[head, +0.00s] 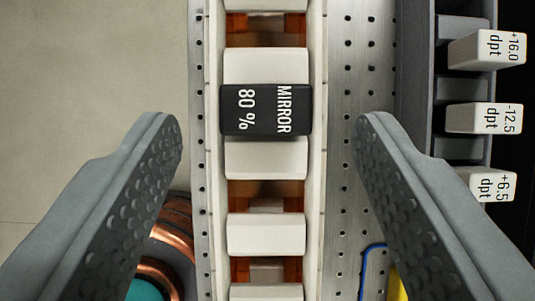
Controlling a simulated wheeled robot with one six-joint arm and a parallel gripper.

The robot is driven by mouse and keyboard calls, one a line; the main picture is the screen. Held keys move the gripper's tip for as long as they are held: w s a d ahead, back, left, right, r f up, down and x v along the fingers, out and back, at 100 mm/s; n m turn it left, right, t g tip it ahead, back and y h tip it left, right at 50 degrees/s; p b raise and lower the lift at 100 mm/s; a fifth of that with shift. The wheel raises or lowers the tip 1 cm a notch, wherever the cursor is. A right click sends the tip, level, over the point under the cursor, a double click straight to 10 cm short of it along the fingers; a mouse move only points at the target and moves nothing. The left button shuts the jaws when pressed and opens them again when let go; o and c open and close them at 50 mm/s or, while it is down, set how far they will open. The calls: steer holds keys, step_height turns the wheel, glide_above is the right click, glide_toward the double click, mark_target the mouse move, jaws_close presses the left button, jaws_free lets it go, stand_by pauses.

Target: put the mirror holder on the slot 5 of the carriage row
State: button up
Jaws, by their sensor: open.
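The mirror holder (265,110) is a black block with white lettering "MIRROR 80 %". It sits across the carriage row (315,150), a white-railed track with white blocks and orange-brown gaps between them. My gripper (268,125) is open, with one grey dimpled finger on each side of the row. The mirror holder lies between the fingertips in the picture, apart from both. No slot numbers show, so I cannot tell which slot is slot 5.
A dark rack (450,90) at the right holds white labelled blocks: "+16.0 dpt" (487,48), "-12.5 dpt" (484,118) and "+6.5 dpt" (487,184). A perforated metal plate (350,60) flanks the row. A copper-coloured coil (172,238) shows at lower left. The upper left is bare floor.

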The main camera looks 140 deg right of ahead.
steer(key=v, duration=0.7)
steer(key=shift+r, duration=0.25)
steer(key=shift+s+d, duration=0.1)
steer(key=shift+s, duration=0.05)
steer(key=s+a+f+m+t+h, duration=0.1)
steer(key=s+t, duration=0.5)
steer(key=s, duration=1)
steer(key=s+a+f+m+t+h, duration=0.1)
steer(key=s+m+t, duration=0.5)
steer(key=s, duration=1)
steer(key=shift+s+a+h, duration=0.25)
steer(key=shift+a+h, duration=0.65)
